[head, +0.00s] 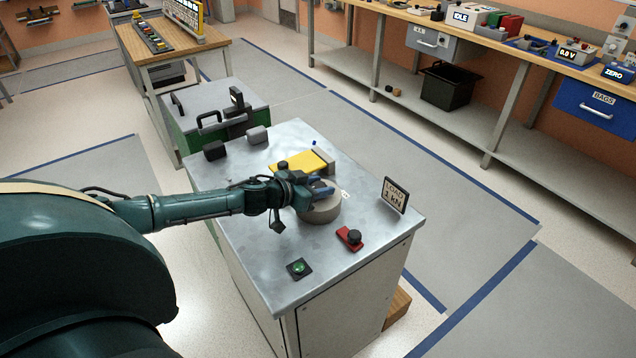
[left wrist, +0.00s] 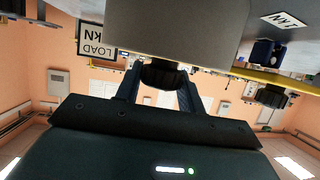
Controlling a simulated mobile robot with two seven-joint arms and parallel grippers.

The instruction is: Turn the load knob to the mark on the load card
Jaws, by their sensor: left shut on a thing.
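The load knob (head: 322,211) is a wide grey-brown drum on the metal top of the cabinet. In the left wrist view, which is upside down, its black grip (left wrist: 163,74) sits between my fingers. My left gripper (head: 319,188) comes in from the left and is shut on this grip; it hides much of the knob in the head view. The load card (head: 396,194) stands upright to the right, reading "LOAD" and a kN figure that looks like 2. It also shows in the left wrist view (left wrist: 96,43). A "1 kN" label (left wrist: 285,20) lies beside the knob. My right gripper is out of view.
A yellow plate (head: 290,162) with a black knob lies behind the load knob. A red piece with a black knob (head: 350,237) and a green button (head: 299,268) are nearer the front. A green case (head: 205,108) stands behind the cabinet. The long bench (head: 480,35) is beyond the floor.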

